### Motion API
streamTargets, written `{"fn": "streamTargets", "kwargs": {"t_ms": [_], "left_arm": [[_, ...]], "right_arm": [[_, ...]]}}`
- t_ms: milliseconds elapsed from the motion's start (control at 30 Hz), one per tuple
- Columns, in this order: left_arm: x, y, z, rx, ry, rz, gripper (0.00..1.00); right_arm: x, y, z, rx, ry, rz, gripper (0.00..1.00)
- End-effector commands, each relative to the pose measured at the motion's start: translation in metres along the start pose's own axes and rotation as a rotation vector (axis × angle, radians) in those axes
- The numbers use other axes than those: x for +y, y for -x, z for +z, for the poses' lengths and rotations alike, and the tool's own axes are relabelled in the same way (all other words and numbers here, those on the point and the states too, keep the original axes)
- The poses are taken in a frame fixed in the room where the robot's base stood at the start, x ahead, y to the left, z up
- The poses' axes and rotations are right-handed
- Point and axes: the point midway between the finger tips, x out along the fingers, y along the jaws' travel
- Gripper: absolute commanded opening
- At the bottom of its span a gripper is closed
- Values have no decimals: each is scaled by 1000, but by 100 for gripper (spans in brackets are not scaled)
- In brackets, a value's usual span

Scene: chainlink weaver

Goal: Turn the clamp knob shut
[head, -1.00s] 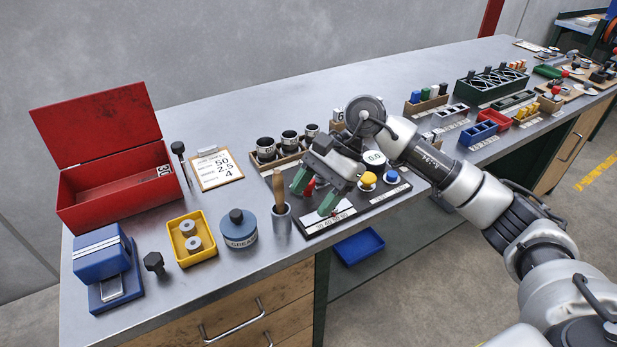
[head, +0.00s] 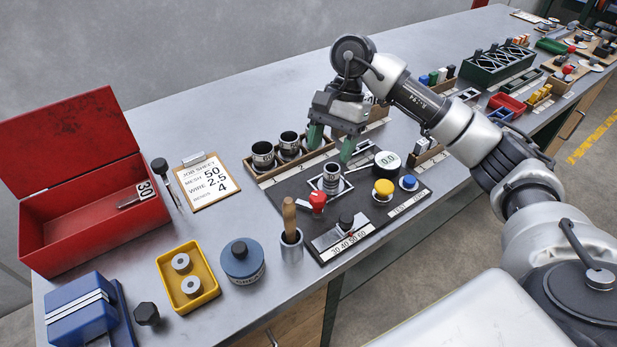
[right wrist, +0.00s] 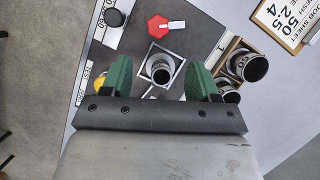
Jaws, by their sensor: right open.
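The red clamp knob (head: 317,202) stands on the dark panel (head: 278,188), in front of a square metal nest. In the right wrist view it is a red hexagonal knob (right wrist: 158,27) with a pale bar beside it. A dark-and-silver cylinder (head: 331,178) stands upright in the nest; it also shows in the right wrist view (right wrist: 160,68). My right gripper (head: 330,143) is open, its green fingers apart and empty above and behind the nest. In the right wrist view its fingers (right wrist: 160,76) appear on either side of the cylinder. My left gripper is out of view.
A yellow button (head: 383,188), a blue button (head: 408,182) and a round gauge (head: 387,160) sit right of the nest. A tool cup (head: 291,246) stands close by the panel's left edge. A rack (head: 262,177) with cylinders lies behind.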

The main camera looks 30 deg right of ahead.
Motion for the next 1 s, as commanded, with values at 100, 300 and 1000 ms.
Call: {"fn": "streamTargets", "kwargs": {"t_ms": [100,300,1000], "left_arm": [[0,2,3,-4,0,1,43],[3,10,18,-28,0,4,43],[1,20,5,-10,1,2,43]], "right_arm": [[0,-7,0,-1,0,2,60],[1,-40,1,-3,0,5,60],[0,-108,0,-1,0,0,60]]}}
